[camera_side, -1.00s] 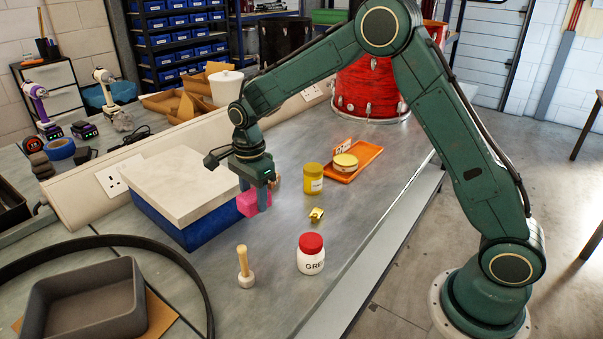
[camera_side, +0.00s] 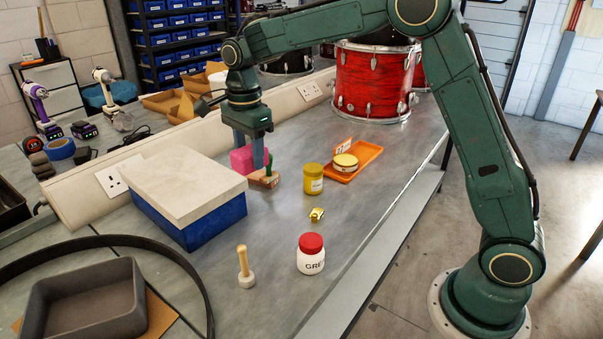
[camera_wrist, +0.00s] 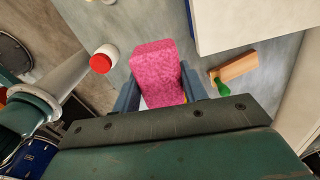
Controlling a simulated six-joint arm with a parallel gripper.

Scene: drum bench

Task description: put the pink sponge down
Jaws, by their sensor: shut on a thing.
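The pink sponge (camera_side: 241,161) is a small block held between the two fingers of my gripper (camera_side: 249,158). In the wrist view the pink sponge (camera_wrist: 157,70) fills the space between the jaws and sticks out past them. My gripper is shut on it, over the bench behind the right end of the blue box. The sponge looks raised above the bench, but its lower edge is partly hidden in the side view. A wooden block with a green part (camera_side: 264,180) lies close by; in the wrist view that block (camera_wrist: 238,66) is apart from the sponge, to its right.
The blue box with a cream lid (camera_side: 188,185) stands left of my gripper. A yellow jar (camera_side: 313,179), a brass piece (camera_side: 316,215), a red-lidded jar (camera_side: 311,254) and an orange tray (camera_side: 368,153) are to the right. A wooden mallet (camera_side: 245,268) stands in front. Bare bench lies between.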

